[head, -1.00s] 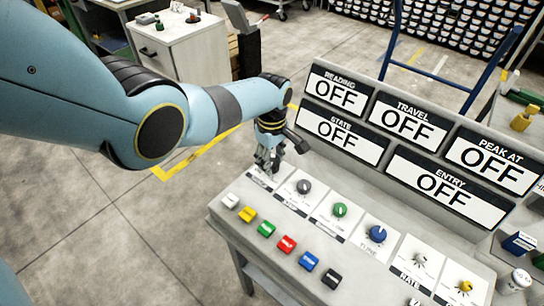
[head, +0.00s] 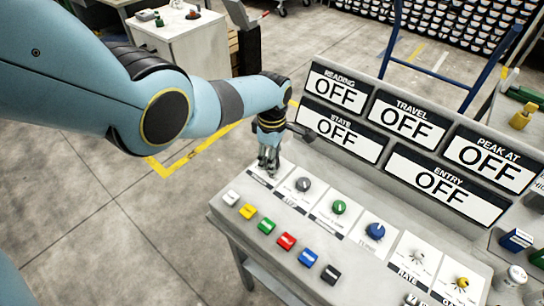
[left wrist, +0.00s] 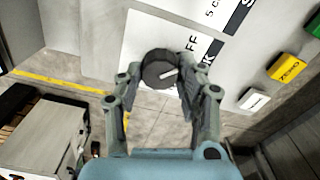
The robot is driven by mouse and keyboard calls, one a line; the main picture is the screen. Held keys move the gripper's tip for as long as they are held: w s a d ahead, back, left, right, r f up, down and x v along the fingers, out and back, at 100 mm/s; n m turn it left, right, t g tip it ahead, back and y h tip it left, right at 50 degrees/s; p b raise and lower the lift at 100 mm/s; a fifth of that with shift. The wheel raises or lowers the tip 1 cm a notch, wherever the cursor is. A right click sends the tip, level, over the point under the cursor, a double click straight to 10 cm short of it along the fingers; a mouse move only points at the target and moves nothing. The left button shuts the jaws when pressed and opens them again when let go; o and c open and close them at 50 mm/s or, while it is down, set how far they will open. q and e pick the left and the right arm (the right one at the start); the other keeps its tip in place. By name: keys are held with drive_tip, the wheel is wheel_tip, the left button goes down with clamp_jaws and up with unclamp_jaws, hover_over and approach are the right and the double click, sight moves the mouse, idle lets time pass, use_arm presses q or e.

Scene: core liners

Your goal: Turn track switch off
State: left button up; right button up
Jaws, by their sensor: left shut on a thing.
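My left gripper (head: 268,168) is at the far left end of the control panel (head: 330,218). In the left wrist view its fingers (left wrist: 160,95) are around a dark round knob (left wrist: 158,70) with a white pointer line, and it is shut on that knob. The knob sits on a white label plate (left wrist: 130,45), where "FF" and a letter "K" can be read in part. In the head view the gripper hides this knob. My right gripper is in neither view.
Grey (head: 303,184), green (head: 339,207) and blue (head: 376,231) knobs continue along the panel. Display boards (head: 440,187) behind read OFF. A cabinet (head: 180,45) stands at the back left.

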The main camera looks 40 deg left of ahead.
use_arm(q)
drive_tip(key=o, duration=1.1)
drive_tip(key=shift+o, duration=0.2)
wheel_tip(320, 180, up, 12)
